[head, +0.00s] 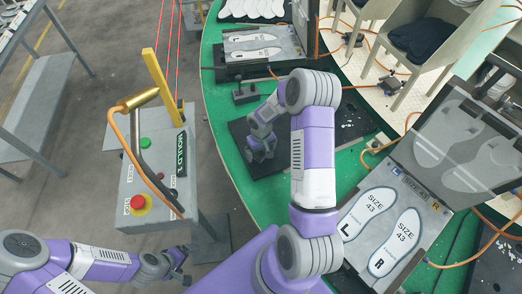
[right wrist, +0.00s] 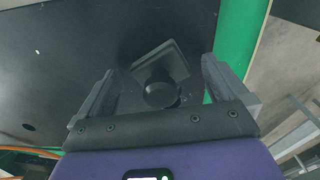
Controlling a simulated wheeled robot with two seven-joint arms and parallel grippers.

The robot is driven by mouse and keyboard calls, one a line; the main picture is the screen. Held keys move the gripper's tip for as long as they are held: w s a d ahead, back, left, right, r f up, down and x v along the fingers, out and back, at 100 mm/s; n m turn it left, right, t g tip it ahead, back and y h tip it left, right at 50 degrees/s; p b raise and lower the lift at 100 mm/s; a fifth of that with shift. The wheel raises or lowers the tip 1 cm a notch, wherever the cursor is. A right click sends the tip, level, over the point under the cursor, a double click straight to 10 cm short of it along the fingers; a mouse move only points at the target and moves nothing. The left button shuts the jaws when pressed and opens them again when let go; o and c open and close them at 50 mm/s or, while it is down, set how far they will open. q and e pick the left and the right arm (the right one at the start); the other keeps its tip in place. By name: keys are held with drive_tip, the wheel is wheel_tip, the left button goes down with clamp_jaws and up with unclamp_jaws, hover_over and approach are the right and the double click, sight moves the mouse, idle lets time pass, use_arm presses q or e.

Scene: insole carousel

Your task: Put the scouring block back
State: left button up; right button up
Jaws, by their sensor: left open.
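In the right wrist view, a dark square block with a round knob (right wrist: 160,88) lies on a black surface; I cannot tell for sure that it is the scouring block. My right gripper (right wrist: 158,84) is open, its two fingers wide apart with the knob showing between them. I see no finger touching it. In the head view my right gripper (head: 260,154) points down over a black plate (head: 282,160) on the green carousel and hides what lies under it. My left gripper (head: 183,263) is open and empty at the lower left, below the control box.
The control box (head: 150,188) has a red button, a green button and a yellow post. A small black knobbed stand (head: 245,93) is on the green carousel (head: 225,65). An insole tray marked size 43 (head: 348,236) lies at right. Orange cables cross the carousel.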

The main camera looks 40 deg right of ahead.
drive_tip(key=shift+r+p, duration=0.3)
drive_tip(key=shift+r, duration=0.25)
wheel_tip(320, 180, up, 11)
drive_tip(key=p, duration=0.1)
drive_tip(key=s+a+f+y, duration=0.25)
drive_tip(key=a+f, duration=0.35)
drive_tip(key=a, duration=0.3)
drive_tip(key=s+a+f+y, duration=0.1)
drive_tip(key=s+a+f, duration=0.4)
drive_tip(key=a, duration=0.4)
drive_tip(key=s+a+f+m, duration=0.1)
drive_tip(key=s+a+f, duration=0.3)
drive_tip(key=s+a, duration=0.3)
drive_tip(key=shift+s+f+t+y, duration=0.3)
drive_tip(key=shift+s+f+y, duration=0.05)
drive_tip(key=shift+s, duration=0.05)
